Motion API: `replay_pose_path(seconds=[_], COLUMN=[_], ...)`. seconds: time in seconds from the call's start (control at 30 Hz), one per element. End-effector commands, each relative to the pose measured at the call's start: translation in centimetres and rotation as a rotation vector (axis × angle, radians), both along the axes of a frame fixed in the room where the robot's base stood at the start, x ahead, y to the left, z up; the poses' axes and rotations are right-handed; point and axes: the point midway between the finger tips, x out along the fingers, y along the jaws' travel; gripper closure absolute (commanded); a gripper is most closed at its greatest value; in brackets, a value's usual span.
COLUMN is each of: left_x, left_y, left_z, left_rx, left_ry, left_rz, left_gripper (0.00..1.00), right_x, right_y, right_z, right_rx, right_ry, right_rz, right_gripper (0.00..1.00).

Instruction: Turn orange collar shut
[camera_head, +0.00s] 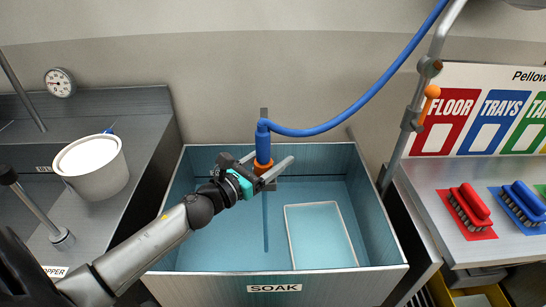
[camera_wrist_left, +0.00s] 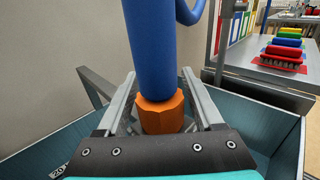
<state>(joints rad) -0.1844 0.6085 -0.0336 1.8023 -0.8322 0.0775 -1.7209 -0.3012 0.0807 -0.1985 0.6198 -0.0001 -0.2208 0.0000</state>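The orange collar (camera_head: 263,167) sits at the lower end of a blue hose handle (camera_head: 263,143) above the soak sink. It shows faceted in the left wrist view (camera_wrist_left: 161,113), under the thick blue handle (camera_wrist_left: 153,50). My left gripper (camera_head: 268,163) reaches in from the left, with one finger on each side of the collar. In the left wrist view the fingers (camera_wrist_left: 159,100) stand apart around the collar, and firm contact cannot be made out. A thin blue-grey vertical line (camera_head: 266,220) shows below the collar. My right gripper is not in view.
The sink labelled SOAK (camera_head: 376,225) holds a pale rectangular tray (camera_head: 322,236). A blue hose (camera_head: 375,92) arcs up right. A white tub (camera_head: 92,167) stands on the left counter. Red (camera_head: 470,205) and blue (camera_head: 523,200) brushes lie on the right counter. An orange-handled lever (camera_head: 431,92) is on a pipe.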

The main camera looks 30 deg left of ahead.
Motion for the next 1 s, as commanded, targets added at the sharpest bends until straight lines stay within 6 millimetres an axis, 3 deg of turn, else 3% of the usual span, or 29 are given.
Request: replay_pose_path(seconds=[0.07,0.57,1.0], left_x=[0.0,0.0,0.0], left_y=[0.0,0.0,-0.1], left_z=[0.0,0.0,-0.2], left_rx=[0.000,0.000,0.003], left_ry=[0.000,0.000,-0.004], left_rz=[0.000,0.000,-0.069], left_gripper=[0.42,0.98,1.00], right_x=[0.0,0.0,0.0], right_y=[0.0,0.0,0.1], right_z=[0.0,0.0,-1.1], right_rx=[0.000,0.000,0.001], right_ry=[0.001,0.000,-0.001], right_rz=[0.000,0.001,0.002], right_gripper=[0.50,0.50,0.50])
